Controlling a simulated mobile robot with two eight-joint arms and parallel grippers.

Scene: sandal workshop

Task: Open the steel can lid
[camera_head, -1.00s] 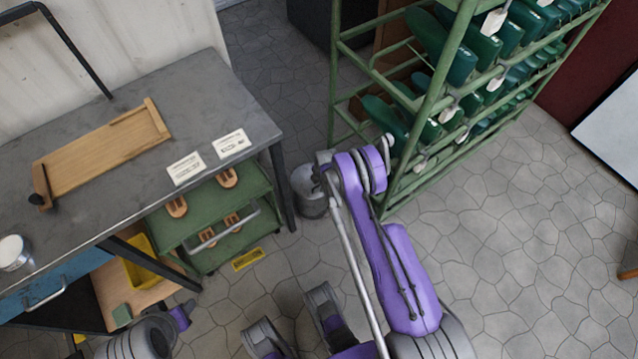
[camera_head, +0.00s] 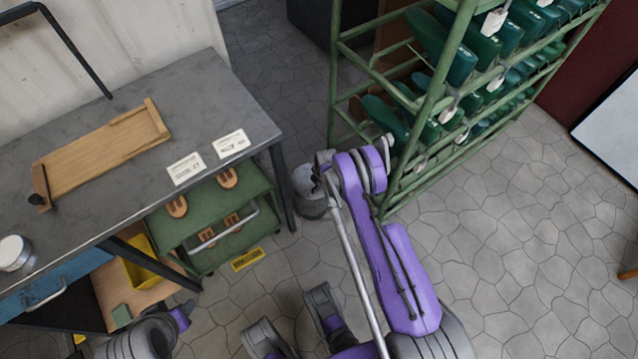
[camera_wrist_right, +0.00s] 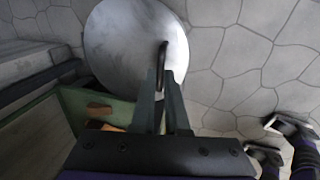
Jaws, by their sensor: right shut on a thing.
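The steel can (camera_head: 313,207) stands on the floor between the workbench and the green rack. Its round steel lid (camera_head: 303,179) shows as a paler disc at the top, partly hidden by my right gripper (camera_head: 322,172). In the right wrist view, the lid (camera_wrist_right: 120,50) fills the upper middle and has a dark bar handle (camera_wrist_right: 162,58). My right gripper (camera_wrist_right: 163,88) is shut on that handle. The lid hides the can in this view.
The green rack (camera_head: 433,105) with green shoe forms stands close right of the can. The workbench (camera_head: 220,105) and a green cart (camera_head: 205,205) with sandal soles are to the left. Paved floor (camera_head: 530,240) is clear at the right.

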